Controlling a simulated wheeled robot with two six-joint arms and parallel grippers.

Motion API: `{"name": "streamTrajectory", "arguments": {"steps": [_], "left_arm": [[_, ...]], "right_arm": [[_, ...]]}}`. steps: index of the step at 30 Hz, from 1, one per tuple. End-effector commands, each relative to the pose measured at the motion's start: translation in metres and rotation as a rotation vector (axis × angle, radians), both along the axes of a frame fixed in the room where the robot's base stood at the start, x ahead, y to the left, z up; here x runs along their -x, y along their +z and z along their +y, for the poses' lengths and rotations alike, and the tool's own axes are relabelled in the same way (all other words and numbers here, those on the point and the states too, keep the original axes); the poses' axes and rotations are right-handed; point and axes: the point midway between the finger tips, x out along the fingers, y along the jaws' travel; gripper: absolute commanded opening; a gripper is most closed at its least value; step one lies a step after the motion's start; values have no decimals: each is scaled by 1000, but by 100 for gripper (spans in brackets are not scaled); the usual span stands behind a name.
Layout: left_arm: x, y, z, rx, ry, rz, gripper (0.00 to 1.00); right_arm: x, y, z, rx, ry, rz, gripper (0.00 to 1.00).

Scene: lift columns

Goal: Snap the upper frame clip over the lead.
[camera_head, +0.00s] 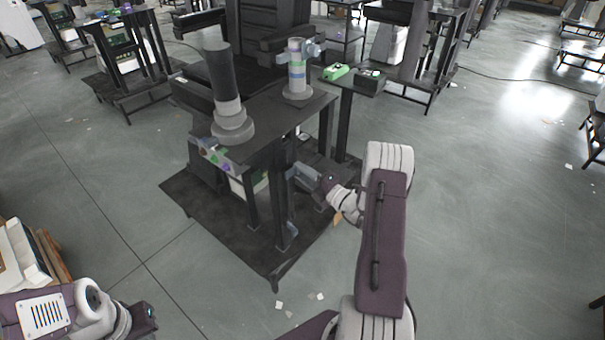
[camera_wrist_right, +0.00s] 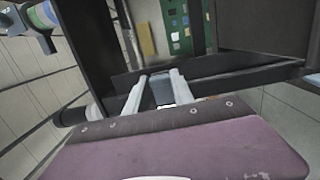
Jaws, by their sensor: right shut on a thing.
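My right gripper (camera_head: 303,178) reaches in from the right to the dark frame stand, below its top plate. In the right wrist view its two pale fingers (camera_wrist_right: 160,92) are shut on a small dark grey piece (camera_wrist_right: 162,90), which looks like the frame clip. In the head view this piece is too small and covered to make out. I cannot pick out the lead, or tell whether the clip is over it. My left gripper (camera_head: 143,317) is at the lower left, far from the stand, and its finger opening cannot be made out.
The dark stand's top plate (camera_head: 283,113) bears a black and grey cylinder (camera_head: 226,95) and a banded one (camera_head: 297,70). Its posts and base plate (camera_head: 225,222) surround the right gripper closely. A green panel (camera_wrist_right: 178,25) is beyond the fingers. Floor (camera_head: 480,230) at right is clear.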

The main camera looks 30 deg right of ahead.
Motion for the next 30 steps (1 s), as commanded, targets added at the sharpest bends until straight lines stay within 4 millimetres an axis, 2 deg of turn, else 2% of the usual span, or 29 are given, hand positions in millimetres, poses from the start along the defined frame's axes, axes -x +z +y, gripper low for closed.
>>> {"name": "streamTrajectory", "arguments": {"steps": [3, 4, 6, 14, 17, 24, 30], "left_arm": [[0, 0, 0, 0, 0, 0, 0], [0, 0, 0, 0, 0, 0, 0], [0, 0, 0, 0, 0, 0, 0], [0, 0, 0, 0, 0, 0, 0], [0, 2, 0, 0, 0, 0, 0], [0, 13, 0, 0, 0, 0, 0], [0, 16, 0, 0, 0, 0, 0]], "right_arm": [[0, 0, 1, 0, 1, 1, 0], [0, 0, 1, 0, 1, 1, 37], [0, 0, 1, 0, 1, 1, 51], [0, 0, 0, 0, 0, 1, 51], [8, 0, -3, 0, -4, 2, 51], [58, 1, -19, -2, -6, 3, 51], [84, 0, -25, -1, -2, 1, 51]]}}
